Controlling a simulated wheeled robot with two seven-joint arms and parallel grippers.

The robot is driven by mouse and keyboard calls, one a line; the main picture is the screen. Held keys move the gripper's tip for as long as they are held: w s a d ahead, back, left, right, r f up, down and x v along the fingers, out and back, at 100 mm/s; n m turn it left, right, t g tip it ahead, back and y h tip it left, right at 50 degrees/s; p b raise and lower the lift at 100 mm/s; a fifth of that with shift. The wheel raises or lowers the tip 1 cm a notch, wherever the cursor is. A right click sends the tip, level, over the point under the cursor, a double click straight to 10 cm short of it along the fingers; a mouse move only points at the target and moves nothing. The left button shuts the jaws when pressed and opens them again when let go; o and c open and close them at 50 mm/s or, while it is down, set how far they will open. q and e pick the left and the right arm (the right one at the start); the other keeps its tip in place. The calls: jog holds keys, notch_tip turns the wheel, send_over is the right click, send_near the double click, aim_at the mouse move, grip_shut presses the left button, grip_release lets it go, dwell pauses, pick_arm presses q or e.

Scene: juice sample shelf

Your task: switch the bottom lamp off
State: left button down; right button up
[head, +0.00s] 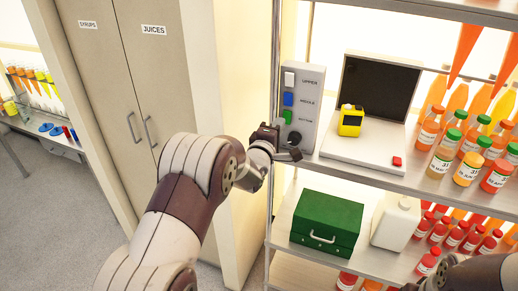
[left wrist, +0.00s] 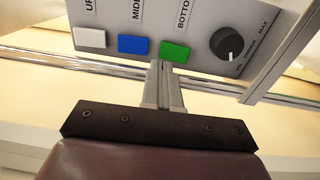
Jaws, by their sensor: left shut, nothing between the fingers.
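The grey switch panel (head: 305,78) stands upright at the left end of the shelf. It carries a white upper switch (head: 289,79), a blue middle switch (head: 288,99) and a green bottom switch (head: 287,117), with a black knob (head: 294,138) below them. My left gripper (head: 285,148) is shut and empty, low in front of the panel near the knob. In the left wrist view, the shut fingertips (left wrist: 161,64) are just below the green switch (left wrist: 174,52), slightly left of its middle. I cannot tell whether they touch it. The knob (left wrist: 227,43) is to their right.
A yellow device (head: 351,120) sits on a white scale-like unit (head: 365,150) right of the panel. Juice bottles (head: 443,155) fill the right side. A green box (head: 327,223) and white canister (head: 396,221) stand on the shelf below. A cabinet (head: 150,90) stands left.

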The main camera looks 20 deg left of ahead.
pick_arm(q)
jog(key=s+r+b, duration=0.2)
jog(key=s+b, duration=0.1)
jog(key=s, duration=0.7)
jog(key=s+a+f+m+g+y+b, duration=0.1)
jog(key=s+f+m+g, duration=0.35)
jog(key=f, duration=0.25)
jog(key=s+f+m+g, duration=0.3)
jog(key=f+m+g, duration=0.15)
jog(key=f, duration=0.35)
jog(key=s+d+f+m+g+b, duration=0.1)
jog(key=s+f+m+g, duration=0.2)
jog(key=s, duration=0.6)
jog(key=s+d+f+m+g+b, duration=0.2)
jog(key=s+f+m+g, duration=0.2)
jog(key=s, duration=0.5)
jog(key=shift+m+g, duration=0.5)
jog(key=shift+m, duration=0.4)
pick_arm(e)
notch_tip(320, 180, down, 8)
jog(key=shift+w, duration=0.15)
